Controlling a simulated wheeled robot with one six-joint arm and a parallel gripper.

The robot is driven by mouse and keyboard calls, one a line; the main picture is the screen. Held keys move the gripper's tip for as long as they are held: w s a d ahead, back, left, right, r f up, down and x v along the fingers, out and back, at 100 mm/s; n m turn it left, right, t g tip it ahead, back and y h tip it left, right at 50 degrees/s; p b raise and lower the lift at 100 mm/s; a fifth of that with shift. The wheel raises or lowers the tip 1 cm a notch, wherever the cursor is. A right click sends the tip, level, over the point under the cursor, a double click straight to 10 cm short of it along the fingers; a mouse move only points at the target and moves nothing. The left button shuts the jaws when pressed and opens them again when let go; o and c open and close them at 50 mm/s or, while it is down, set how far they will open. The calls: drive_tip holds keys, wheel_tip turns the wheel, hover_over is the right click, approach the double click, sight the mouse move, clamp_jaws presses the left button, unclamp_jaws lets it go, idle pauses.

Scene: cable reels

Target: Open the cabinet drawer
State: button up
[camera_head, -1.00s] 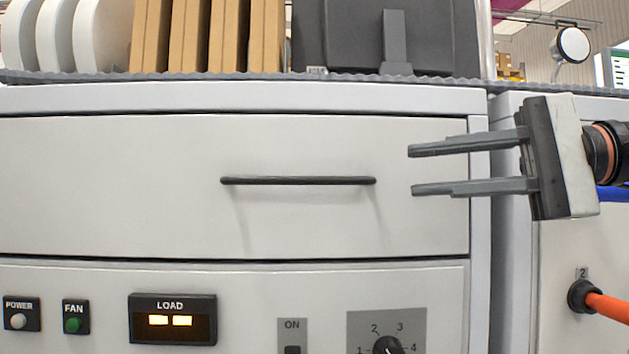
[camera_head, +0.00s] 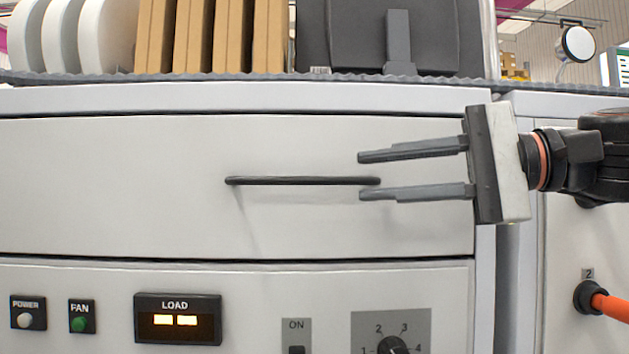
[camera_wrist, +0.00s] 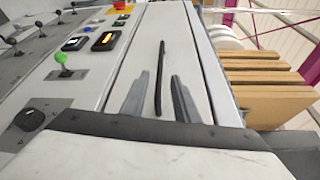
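The cabinet drawer (camera_head: 120,190) is a wide light-grey front and looks closed. Its thin black bar handle (camera_head: 290,181) runs level across the middle. My gripper (camera_head: 360,176) comes in from the right with its fingers spread and pointing left. In the head view the right end of the handle lies between the two fingertips in height, with the lower finger close to it. In the wrist view the handle (camera_wrist: 161,75) runs between the open fingers (camera_wrist: 158,85). I cannot tell whether either finger touches it.
Below the drawer is a panel with a lit LOAD display (camera_head: 177,320), buttons and a rotary dial (camera_head: 391,346). White reels (camera_head: 100,38), brown boards (camera_head: 210,36) and a dark monitor-like object (camera_head: 335,38) stand on top. An orange cable (camera_head: 610,305) plugs in at right.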

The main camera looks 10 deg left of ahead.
sight(324, 180)
drive_tip(key=shift+w+a+f, duration=0.1)
drive_tip(key=shift+w+a, duration=0.1)
drive_tip(key=shift+a, duration=1.3)
drive_tip(key=shift+w+a+f, duration=0.15)
drive_tip(key=shift+w+a, duration=0.1)
drive_tip(key=shift+a, duration=1.25)
drive_tip(key=shift+w+a+f, duration=0.1)
drive_tip(key=shift+w+a, duration=0.1)
drive_tip(key=shift+a, duration=1.3)
clamp_jaws()
